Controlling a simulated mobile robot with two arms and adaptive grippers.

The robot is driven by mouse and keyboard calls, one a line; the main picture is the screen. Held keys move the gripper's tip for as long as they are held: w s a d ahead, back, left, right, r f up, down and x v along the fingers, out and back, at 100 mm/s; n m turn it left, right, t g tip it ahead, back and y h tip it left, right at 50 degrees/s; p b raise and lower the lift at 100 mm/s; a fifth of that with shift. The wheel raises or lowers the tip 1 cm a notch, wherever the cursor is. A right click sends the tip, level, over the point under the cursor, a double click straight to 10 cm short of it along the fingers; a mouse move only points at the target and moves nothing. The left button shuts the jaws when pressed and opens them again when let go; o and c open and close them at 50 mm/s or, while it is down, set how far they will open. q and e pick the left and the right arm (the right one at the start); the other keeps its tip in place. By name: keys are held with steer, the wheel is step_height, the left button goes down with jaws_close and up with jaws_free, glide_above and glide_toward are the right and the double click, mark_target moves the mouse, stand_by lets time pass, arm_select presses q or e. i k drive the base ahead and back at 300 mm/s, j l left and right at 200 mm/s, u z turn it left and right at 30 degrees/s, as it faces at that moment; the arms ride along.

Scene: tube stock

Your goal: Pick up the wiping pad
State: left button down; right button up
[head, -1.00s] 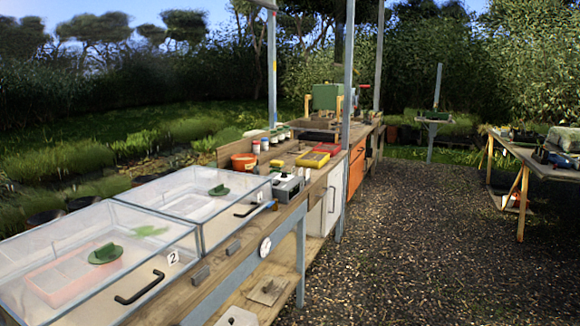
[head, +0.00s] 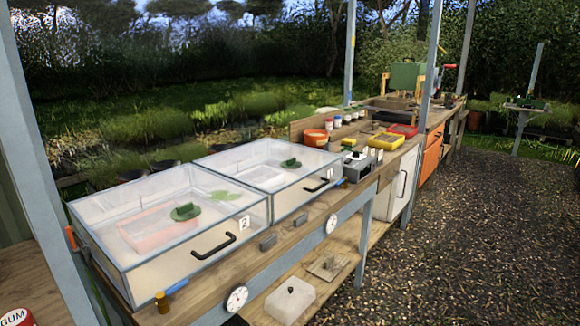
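I cannot make out a wiping pad for certain in the head view. A white block with a dark knob (head: 291,300) and a flat tan plate with a small knob (head: 328,266) lie on the low shelf under the bench. I cannot tell whether either is the pad. Neither of my grippers is in view.
Two clear lidded boxes, the near one (head: 170,262) and the far one (head: 312,196), stand on the wooden bench. An orange tub (head: 316,138), yellow tray (head: 385,141) and red tray (head: 404,131) stand beyond. A gravel path (head: 470,240) is open at right.

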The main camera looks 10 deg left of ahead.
mark_target(348, 143)
steer(key=i+l+z, duration=0.65)
steer(key=i+z, duration=0.15)
steer(key=i, duration=0.2)
steer(key=i+l+z, duration=0.15)
steer(key=i+z, duration=0.25)
steer(key=i+u, duration=0.15)
steer(key=i, duration=0.3)
steer(key=i+l+u, duration=0.15)
steer(key=i, duration=0.3)
steer(key=i+l+u, duration=0.15)
steer(key=i, duration=0.25)
steer(key=i+l+u, duration=0.15)
steer(key=i, duration=0.3)
steer(key=l, duration=0.1)
